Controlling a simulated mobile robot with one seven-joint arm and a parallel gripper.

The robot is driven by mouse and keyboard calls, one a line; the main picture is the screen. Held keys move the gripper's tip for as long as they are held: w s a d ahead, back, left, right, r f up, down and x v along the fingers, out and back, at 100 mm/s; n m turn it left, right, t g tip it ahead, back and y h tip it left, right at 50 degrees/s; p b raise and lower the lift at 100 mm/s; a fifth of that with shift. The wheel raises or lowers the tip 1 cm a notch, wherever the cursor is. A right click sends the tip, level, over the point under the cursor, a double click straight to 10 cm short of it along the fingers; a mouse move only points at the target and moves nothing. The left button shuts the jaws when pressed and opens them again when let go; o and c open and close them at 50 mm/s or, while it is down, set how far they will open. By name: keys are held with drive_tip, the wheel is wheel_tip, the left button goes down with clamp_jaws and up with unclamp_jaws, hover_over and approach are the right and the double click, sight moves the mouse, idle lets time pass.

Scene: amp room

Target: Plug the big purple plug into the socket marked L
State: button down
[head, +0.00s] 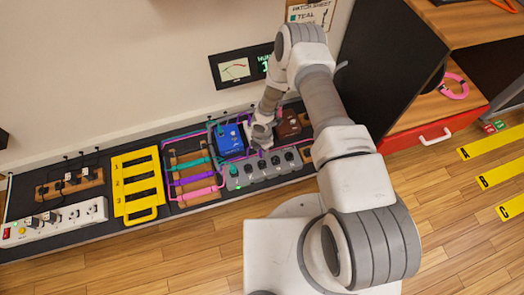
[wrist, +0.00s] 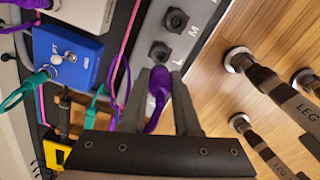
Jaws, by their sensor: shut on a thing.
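The big purple plug (wrist: 159,88) is between the two fingers of my gripper (wrist: 160,73) in the wrist view, with its purple cable curling below. My gripper is shut on it. A grey socket box (wrist: 178,38) lies just beyond the fingertips, with dark round sockets in a row. The letters M and L show on its face; the socket (wrist: 160,51) beside the L is dark and looks empty. The plug's tip is close to this socket; I cannot tell whether it touches the box. In the head view the grey box (head: 262,171) is partly hidden by my gripper (head: 262,139).
A blue pedal (head: 229,139) with a teal plug stands left of my gripper, and a brown pedal (head: 291,124) right. Teal, purple and pink cables cross a wooden rack (head: 190,160). A yellow slotted frame (head: 137,184) and white power strip (head: 55,222) lie farther left.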

drive_tip(key=shift+f+b, duration=2.25)
drive_tip(key=shift+f, duration=1.15)
drive_tip(key=c, duration=0.6)
unclamp_jaws()
drive_tip(key=shift+o, duration=0.2)
wheel_tip(320, 180, up, 17)
drive_tip(key=p, duration=0.6)
drive_tip(key=shift+r, duration=0.2)
